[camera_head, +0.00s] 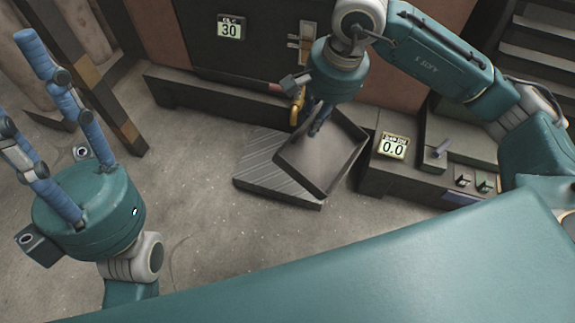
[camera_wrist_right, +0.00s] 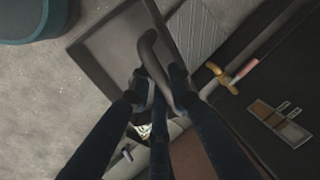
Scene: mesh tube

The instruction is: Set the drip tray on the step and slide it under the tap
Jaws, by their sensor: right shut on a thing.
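The drip tray (camera_head: 325,158) is a dark, shallow, square tray. In the head view it is tilted over the right part of the ribbed grey step (camera_head: 262,170) on the floor. My right gripper (camera_head: 316,125) is shut on the tray's dark curved handle, which shows in the right wrist view (camera_wrist_right: 152,62). I cannot tell whether the tray touches the step. The yellow tap (camera_head: 297,105) is at the wall just behind the tray; it also shows in the right wrist view (camera_wrist_right: 218,72). My left gripper (camera_head: 38,112) is at the far left, its fingers spread apart and empty.
A dark cabinet with a "30" display (camera_head: 231,28) stands behind the step. To the right is a low console with a "0.0" display (camera_head: 392,147) and small switches. A wooden post (camera_head: 107,85) stands at the left. Bare floor (camera_head: 200,215) lies left of and in front of the step.

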